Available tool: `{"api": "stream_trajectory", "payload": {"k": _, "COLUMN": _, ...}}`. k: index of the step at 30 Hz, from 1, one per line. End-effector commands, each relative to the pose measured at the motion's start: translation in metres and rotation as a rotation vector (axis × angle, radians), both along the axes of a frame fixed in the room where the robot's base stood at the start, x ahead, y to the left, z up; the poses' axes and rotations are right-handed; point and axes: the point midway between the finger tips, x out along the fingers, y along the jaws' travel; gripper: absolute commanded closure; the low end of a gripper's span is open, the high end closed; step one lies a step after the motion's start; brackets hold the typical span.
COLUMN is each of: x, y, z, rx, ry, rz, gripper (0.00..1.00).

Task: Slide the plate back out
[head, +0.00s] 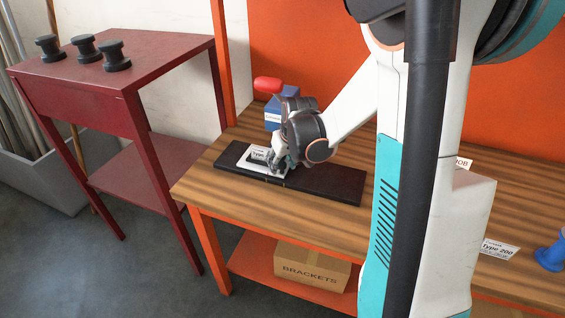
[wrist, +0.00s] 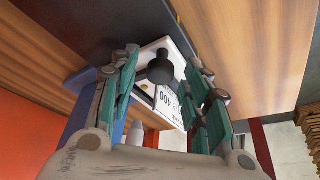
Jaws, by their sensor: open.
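The white plate (head: 250,166) lies on a long black base (head: 335,184) on the wooden table, near the base's left end. Print reading "Type" shows on it in the head view. In the wrist view the plate (wrist: 180,48) shows "400" and a black round knob (wrist: 160,66) standing on it. My gripper (head: 277,164) is down at the plate, open. In the wrist view its teal-padded fingers (wrist: 164,62) are on either side of the knob, with gaps visible. Whether either finger touches the plate is unclear.
A blue body (head: 283,112) and a red handle (head: 268,85) stand behind my gripper. A dark red table (head: 135,62) at left holds three dark knobs (head: 84,48). A "BRACKETS" box (head: 312,270) is on the lower shelf. The base's right part is bare.

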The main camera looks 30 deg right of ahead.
Motion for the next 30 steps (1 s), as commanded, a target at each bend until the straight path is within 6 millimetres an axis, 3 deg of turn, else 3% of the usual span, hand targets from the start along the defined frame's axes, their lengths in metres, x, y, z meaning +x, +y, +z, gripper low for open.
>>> {"api": "stream_trajectory", "payload": {"k": 2, "x": 0.0, "y": 0.0, "z": 0.0, "rx": 0.0, "ry": 0.0, "rz": 0.0, "gripper": 0.61}}
{"api": "stream_trajectory", "payload": {"k": 7, "x": 0.0, "y": 0.0, "z": 0.0, "rx": 0.0, "ry": 0.0, "rz": 0.0, "gripper": 1.0}}
{"api": "stream_trajectory", "payload": {"k": 17, "x": -0.008, "y": -0.006, "z": 0.0, "rx": -0.001, "ry": 0.0, "rz": -0.001, "gripper": 1.0}}
{"api": "stream_trajectory", "payload": {"k": 23, "x": -0.033, "y": -0.026, "z": 0.001, "rx": 0.0, "ry": 0.001, "rz": -0.004, "gripper": 1.0}}
{"api": "stream_trajectory", "payload": {"k": 30, "x": -0.076, "y": -0.059, "z": 0.0, "rx": 0.001, "ry": 0.001, "rz": -0.006, "gripper": 1.0}}
